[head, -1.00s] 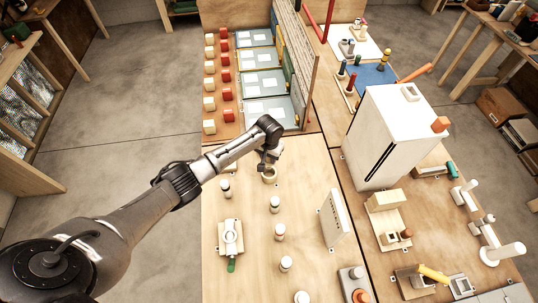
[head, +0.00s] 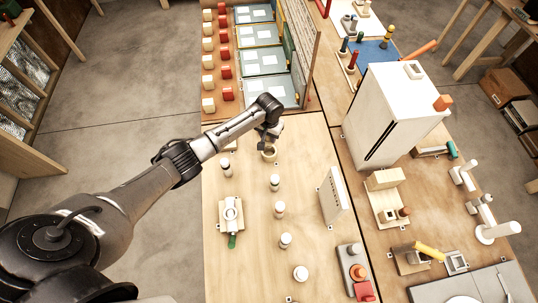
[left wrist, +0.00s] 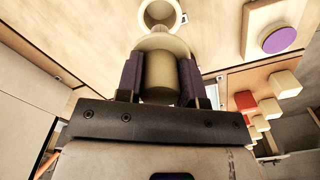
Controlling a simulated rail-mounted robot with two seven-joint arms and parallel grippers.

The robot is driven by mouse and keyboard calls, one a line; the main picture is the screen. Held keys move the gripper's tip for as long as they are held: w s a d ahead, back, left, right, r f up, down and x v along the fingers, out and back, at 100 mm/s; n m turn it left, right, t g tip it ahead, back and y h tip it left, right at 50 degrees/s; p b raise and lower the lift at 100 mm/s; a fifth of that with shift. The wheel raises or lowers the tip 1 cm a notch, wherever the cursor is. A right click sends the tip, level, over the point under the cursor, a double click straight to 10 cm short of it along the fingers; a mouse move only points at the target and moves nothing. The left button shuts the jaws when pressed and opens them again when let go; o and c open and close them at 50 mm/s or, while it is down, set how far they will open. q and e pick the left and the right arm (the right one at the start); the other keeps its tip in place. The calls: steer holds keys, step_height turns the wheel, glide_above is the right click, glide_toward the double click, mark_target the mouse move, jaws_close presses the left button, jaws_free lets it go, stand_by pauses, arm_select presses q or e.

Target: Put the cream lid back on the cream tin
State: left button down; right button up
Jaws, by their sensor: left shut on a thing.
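My left gripper (head: 268,139) is at the far part of the near wooden table, just beyond and above the cream tin (head: 269,152). In the left wrist view its two dark purple fingers (left wrist: 160,80) are shut on the cream lid (left wrist: 160,72), on its thick round grip. The lid's wider end points away from the gripper. The cream tin also shows in the left wrist view (left wrist: 176,8) as an open ring just past the lid. The lid looks apart from the tin, but the gap is hard to judge. My right gripper is not in view.
Several small white-topped jars (head: 274,183) stand on the near table. A device with a green-tipped handle (head: 231,214) lies at left. An upright white panel (head: 333,195) stands at right. Red and cream blocks (head: 226,72) line the far left. A tall white box (head: 395,115) stands right.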

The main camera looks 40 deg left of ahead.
mark_target(269, 143)
arm_select(q)
steer(key=shift+f, duration=0.15)
steer(key=shift+f+b, duration=0.65)
steer(key=shift+f, duration=0.8)
steer(key=shift+f+b, duration=0.3)
steer(key=shift+f, duration=0.1)
steer(key=shift+f, duration=0.45)
stand_by(0.5)
steer(key=shift+f+b, duration=0.45)
steer(key=shift+b, duration=0.1)
stand_by(0.3)
steer(key=shift+f+b, duration=0.3)
steer(key=shift+f, duration=0.1)
steer(key=shift+f+b, duration=0.3)
steer(key=shift+f, duration=0.2)
stand_by(0.6)
